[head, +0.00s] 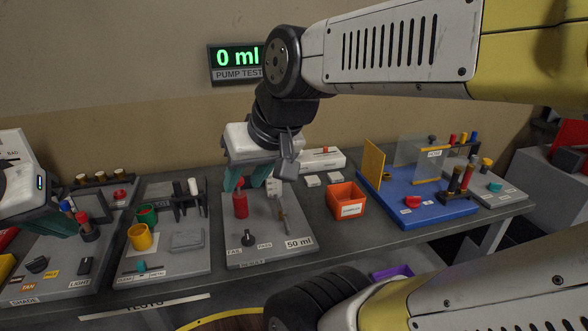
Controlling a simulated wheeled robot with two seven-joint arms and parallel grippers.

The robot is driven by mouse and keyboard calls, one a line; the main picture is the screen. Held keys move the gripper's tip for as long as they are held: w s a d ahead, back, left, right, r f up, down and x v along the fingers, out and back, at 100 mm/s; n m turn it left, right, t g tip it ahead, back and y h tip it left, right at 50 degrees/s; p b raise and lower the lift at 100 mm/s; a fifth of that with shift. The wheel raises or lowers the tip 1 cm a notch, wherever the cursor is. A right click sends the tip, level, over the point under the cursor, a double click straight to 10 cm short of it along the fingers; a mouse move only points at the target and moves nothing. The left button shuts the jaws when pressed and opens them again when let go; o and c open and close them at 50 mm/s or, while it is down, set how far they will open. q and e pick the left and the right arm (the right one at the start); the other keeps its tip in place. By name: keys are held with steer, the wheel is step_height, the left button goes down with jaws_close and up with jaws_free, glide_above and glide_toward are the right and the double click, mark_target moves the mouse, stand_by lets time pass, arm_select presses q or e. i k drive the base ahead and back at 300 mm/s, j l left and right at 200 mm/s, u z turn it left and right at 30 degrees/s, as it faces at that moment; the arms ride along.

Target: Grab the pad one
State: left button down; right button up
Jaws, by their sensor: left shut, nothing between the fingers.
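Two small white pad-like blocks (312,181) lie on the bench behind the orange bin; a flat grey block (187,240) sits on the second grey board. No label marks any of these as the pad. My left gripper (66,224) is at the left board beside a dark holder with red and blue-capped pieces; its teal fingers are shut and empty. My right gripper (247,179) hangs over the 50 ml board (290,253), just above a red bottle (240,204). Its teal fingers appear apart, with nothing clearly held between them.
The orange bin (346,200) stands right of the 50 ml board. A blue tray (425,213) with a yellow panel and clear screen is further right. A yellow cup (140,237) and green cup stand on the second board. A display (236,63) reads 0 ml.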

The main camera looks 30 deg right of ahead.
mark_target(314, 180)
steer(key=z, duration=1.2)
